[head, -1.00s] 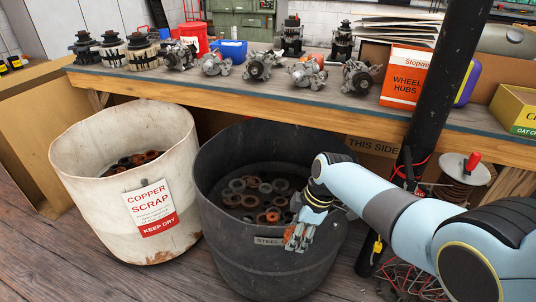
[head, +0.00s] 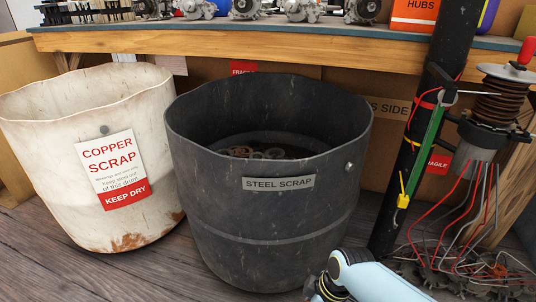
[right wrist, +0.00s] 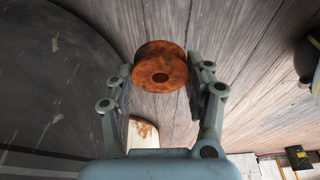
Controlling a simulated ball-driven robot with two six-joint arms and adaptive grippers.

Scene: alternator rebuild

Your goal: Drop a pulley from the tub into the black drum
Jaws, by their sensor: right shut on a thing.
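A rusty orange pulley (right wrist: 160,68) with a centre hole is between the fingers of my right gripper (right wrist: 161,74) in the right wrist view. My right gripper is shut on it. The black drum (head: 272,225), labelled STEEL SCRAP, stands in the middle of the head view with several ring-shaped parts inside. Its dark wall (right wrist: 45,75) fills the left of the right wrist view. The pulley is outside the drum, over the wooden floor. In the head view my right wrist shows at the bottom edge, in front of the drum, with its fingers out of frame. My left gripper is not in view.
A white tub (head: 50,160), labelled COPPER SCRAP, stands left of the drum. A workbench (head: 220,43) with alternator parts runs behind both. A black post (head: 418,130) and a coil unit with trailing wires (head: 490,115) stand at the right.

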